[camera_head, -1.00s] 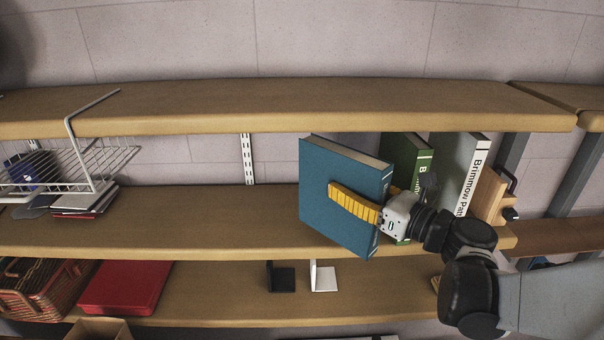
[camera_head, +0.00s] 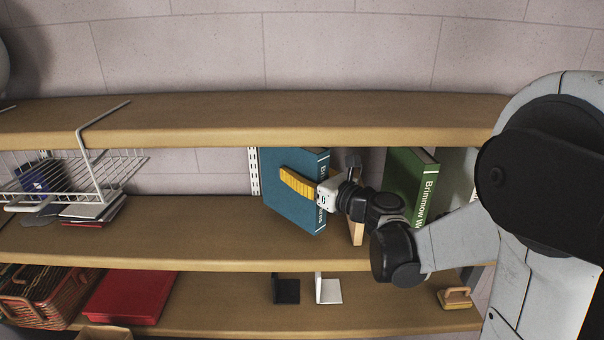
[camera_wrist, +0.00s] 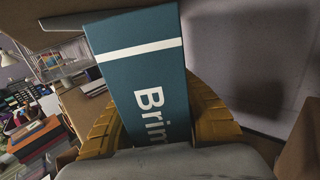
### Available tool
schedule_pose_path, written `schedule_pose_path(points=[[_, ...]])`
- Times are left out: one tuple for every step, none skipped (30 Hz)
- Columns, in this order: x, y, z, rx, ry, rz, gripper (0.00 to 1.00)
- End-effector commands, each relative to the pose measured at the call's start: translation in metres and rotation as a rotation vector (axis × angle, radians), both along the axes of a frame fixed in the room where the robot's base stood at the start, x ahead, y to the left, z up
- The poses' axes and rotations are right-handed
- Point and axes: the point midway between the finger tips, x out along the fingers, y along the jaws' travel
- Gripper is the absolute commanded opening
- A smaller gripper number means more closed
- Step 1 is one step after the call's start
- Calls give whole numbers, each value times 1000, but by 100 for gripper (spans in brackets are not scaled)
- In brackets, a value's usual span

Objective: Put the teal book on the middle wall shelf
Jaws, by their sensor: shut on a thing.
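The teal book (camera_head: 299,208) stands upright between the middle and top boards in the head view, its spine facing the front right. My gripper (camera_head: 297,184), with yellow fingers, is shut on it. In the wrist view the teal spine (camera_wrist: 148,75) with a white band and white letters sits between the yellow fingers (camera_wrist: 160,115). The middle wall shelf (camera_head: 180,232) runs below the book. The book's lower corner is over this board; I cannot tell whether it touches.
A green book (camera_head: 408,184) stands on the middle shelf to the right, partly behind my arm. A wire basket (camera_head: 100,175) hangs at the left under the top shelf (camera_head: 220,120). Black (camera_head: 287,290) and white (camera_head: 329,290) bookends stand on the lower shelf.

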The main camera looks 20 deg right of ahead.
Motion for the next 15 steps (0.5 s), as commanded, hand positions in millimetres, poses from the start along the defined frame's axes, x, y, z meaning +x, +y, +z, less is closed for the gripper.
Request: schedule_pose_path(points=[[4,2,1,1,0,2,0],[6,4,1,1,0,2,0],[10,6,1,1,0,3,0],[13,7,0,1,0,2,0],[12,6,-5,1,0,1,0],[11,5,-10,1,0,1,0],[11,5,-14,1,0,1,0],[11,5,-17,1,0,1,0],[11,5,-21,1,0,1,0],[11,5,-24,1,0,1,0],[11,5,-26,1,0,1,0],[11,5,-30,1,0,1,0],[11,5,-32,1,0,1,0],[11,5,-33,1,0,1,0],[11,5,-34,1,0,1,0]])
